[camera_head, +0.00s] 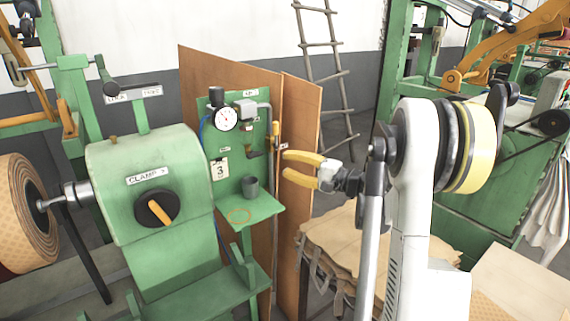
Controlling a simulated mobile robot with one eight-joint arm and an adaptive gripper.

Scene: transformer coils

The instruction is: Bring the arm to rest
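My gripper (285,164) is right of the picture's middle, with its two yellow fingers pointing left. The fingers are apart, with a gap between them, and nothing shows between them. My white arm rises from the bottom edge on the right and carries the gripper at about the height of the green panel (232,165). In the picture the gripper lies just right of that panel, in front of the brown board (302,130). How far it is from the board in depth I cannot tell.
A green machine marked CLAMP (160,190), with a black and orange knob (155,208), stands at left beside a brown roll (27,212). The panel carries a gauge (226,119) and a shelf with a dark cup (250,187). A stack of tan sheets (335,240) lies below my gripper.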

